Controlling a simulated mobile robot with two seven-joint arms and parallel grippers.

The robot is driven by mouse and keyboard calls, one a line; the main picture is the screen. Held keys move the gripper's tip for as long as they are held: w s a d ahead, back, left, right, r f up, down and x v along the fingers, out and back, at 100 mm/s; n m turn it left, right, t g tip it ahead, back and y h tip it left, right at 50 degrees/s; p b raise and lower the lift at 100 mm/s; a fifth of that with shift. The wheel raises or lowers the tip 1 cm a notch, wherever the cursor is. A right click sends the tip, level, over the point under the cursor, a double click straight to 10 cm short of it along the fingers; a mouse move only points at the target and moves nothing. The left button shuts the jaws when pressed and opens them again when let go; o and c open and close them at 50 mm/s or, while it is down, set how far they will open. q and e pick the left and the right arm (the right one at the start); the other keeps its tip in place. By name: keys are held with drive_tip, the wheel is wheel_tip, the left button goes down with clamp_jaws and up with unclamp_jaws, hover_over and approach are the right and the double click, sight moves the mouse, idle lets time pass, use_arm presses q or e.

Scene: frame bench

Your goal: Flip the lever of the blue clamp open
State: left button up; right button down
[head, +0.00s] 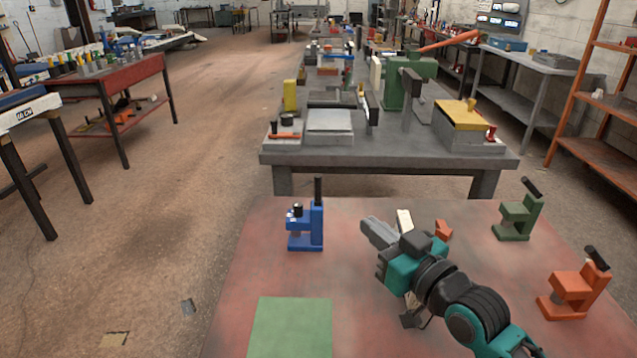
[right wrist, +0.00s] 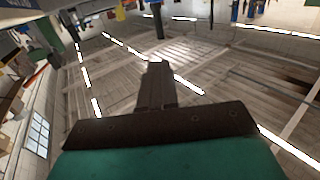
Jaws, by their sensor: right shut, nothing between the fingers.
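The blue clamp (head: 305,230) stands upright near the far left part of the red-topped bench. Its black lever (head: 318,191) points straight up, and a white-and-black tip shows on its left side. My right gripper (head: 376,231) is shut and empty, a short way to the right of the blue clamp and apart from it. Its closed fingers also show in the right wrist view (right wrist: 156,86), where I cannot make out the blue clamp for sure. My left gripper is not in view.
A green clamp (head: 516,218) and an orange clamp (head: 577,287), both with tilted black levers, stand on the right of the bench top (head: 380,320). A small orange piece (head: 443,230) shows behind my right gripper. A flat green square (head: 290,328) lies at the front left.

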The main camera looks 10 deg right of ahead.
sight(320, 183)
drive_tip(key=x, duration=1.2)
drive_tip(key=shift+w+a+r+b, duration=0.1)
drive_tip(key=shift+w+b, duration=0.15)
drive_tip(key=shift+b, duration=0.15)
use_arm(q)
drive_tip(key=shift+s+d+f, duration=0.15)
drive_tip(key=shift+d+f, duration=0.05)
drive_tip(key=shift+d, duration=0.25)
use_arm(e)
drive_tip(key=shift+w+a, duration=0.25)
drive_tip(key=shift+w, duration=0.3)
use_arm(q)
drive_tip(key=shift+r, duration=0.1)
